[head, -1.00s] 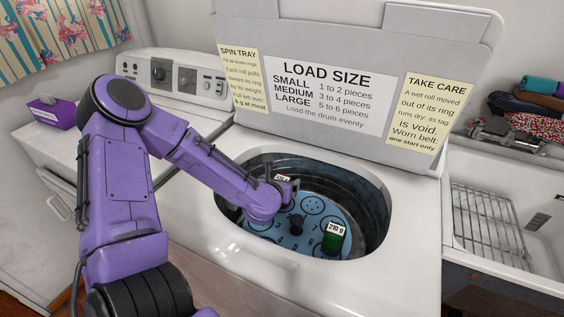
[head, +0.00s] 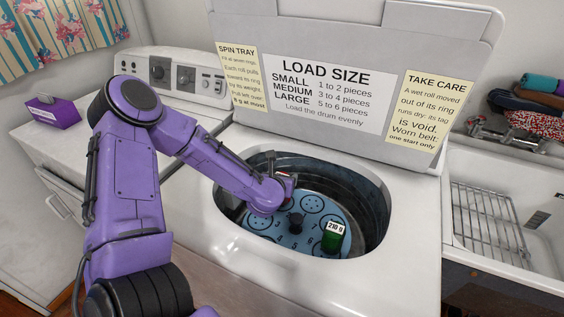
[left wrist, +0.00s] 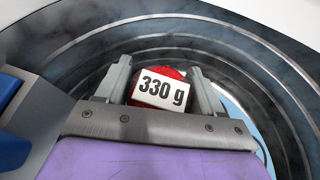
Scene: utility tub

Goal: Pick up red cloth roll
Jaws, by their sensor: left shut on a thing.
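The red cloth roll (left wrist: 172,74) sits between the two grey fingers of my left gripper (left wrist: 160,68) in the left wrist view. Its white tag reads 330 g and faces the camera. The gripper is shut on the roll. In the head view my left gripper (head: 288,182) is inside the drum near its back wall, with a little red showing beside it. Most of the roll is hidden there by my arm. My right gripper is not in view.
A green roll (head: 331,243) tagged 210 g stands on the blue spin tray (head: 290,242), which has marked rings and a dark central post (head: 296,221). The drum rim (head: 383,215) surrounds my wrist. The raised lid (head: 360,150) stands behind. A sink (head: 535,225) is at right.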

